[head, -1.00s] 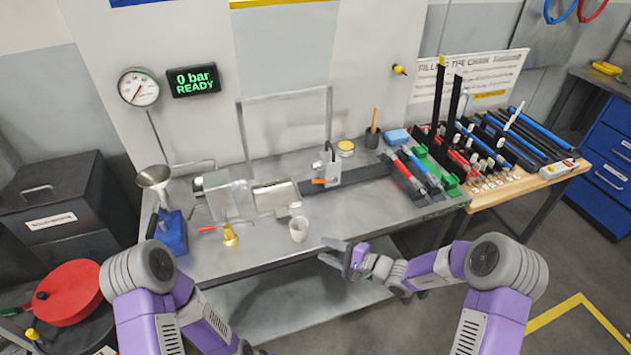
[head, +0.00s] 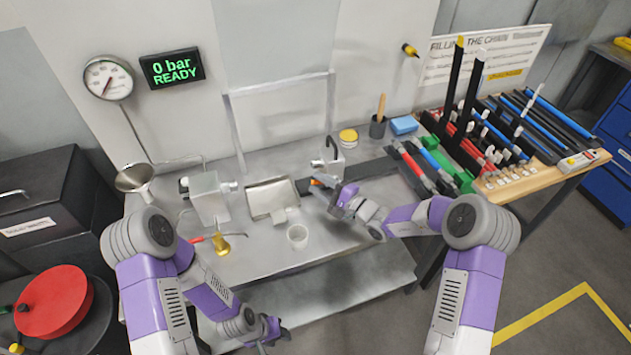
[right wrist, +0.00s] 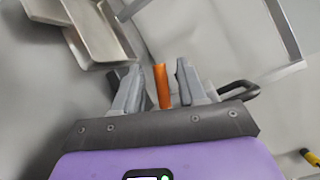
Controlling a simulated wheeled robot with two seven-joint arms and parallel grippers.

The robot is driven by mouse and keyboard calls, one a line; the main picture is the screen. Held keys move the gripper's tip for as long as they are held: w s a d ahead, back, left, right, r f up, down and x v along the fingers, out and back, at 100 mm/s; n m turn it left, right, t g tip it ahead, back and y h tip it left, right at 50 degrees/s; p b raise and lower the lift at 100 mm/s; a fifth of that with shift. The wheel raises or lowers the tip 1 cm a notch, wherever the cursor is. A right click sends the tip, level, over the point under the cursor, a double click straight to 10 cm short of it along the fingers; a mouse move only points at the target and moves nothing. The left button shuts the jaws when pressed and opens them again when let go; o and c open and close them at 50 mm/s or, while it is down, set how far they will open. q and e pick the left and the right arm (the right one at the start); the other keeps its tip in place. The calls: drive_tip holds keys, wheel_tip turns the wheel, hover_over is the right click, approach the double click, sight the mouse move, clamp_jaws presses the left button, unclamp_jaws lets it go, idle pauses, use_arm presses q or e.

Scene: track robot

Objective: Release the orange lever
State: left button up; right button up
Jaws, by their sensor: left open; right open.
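The orange lever (right wrist: 162,86) shows in the right wrist view, standing between the two fingers of my right gripper (right wrist: 160,85). The fingers are apart, with a gap on each side of the lever. In the head view the lever (head: 318,183) is a small orange bit at the foot of the grey clamp block (head: 329,160), partly hidden by my right gripper (head: 338,194). My left gripper (head: 275,333) is open and empty, low in front of the bench's front edge.
A gauge (head: 107,78) and a display reading 0 bar READY (head: 172,68) hang on the wall. Coloured bars (head: 425,160) lie to the right.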

drive_tip(key=shift+x, duration=0.9)
drive_tip(key=shift+w, duration=0.1)
clamp_jaws()
